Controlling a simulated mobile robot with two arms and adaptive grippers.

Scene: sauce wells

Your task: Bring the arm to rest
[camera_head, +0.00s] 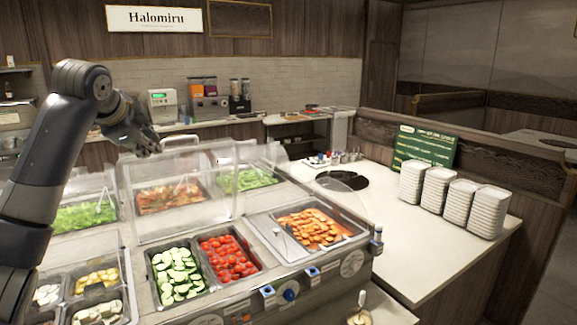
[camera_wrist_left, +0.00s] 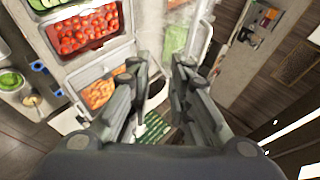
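My left arm comes in from the left in the head view, bent at the elbow. Its gripper (camera_head: 143,137) is raised in the air in front of the back wall, above the clear lids of the food counter. In the left wrist view the two fingers of the left gripper (camera_wrist_left: 158,85) stand apart with nothing between them. Below them that view shows the counter with tomatoes (camera_wrist_left: 88,30) and orange slices (camera_wrist_left: 100,92). My right gripper is in neither view.
The food counter holds cucumber slices (camera_head: 177,275), tomatoes (camera_head: 228,258) and orange slices (camera_head: 311,228). Clear lids (camera_head: 180,190) stand over its back half. Stacks of white containers (camera_head: 457,202) and a green sign (camera_head: 424,147) stand on the right counter. That counter's front is bare.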

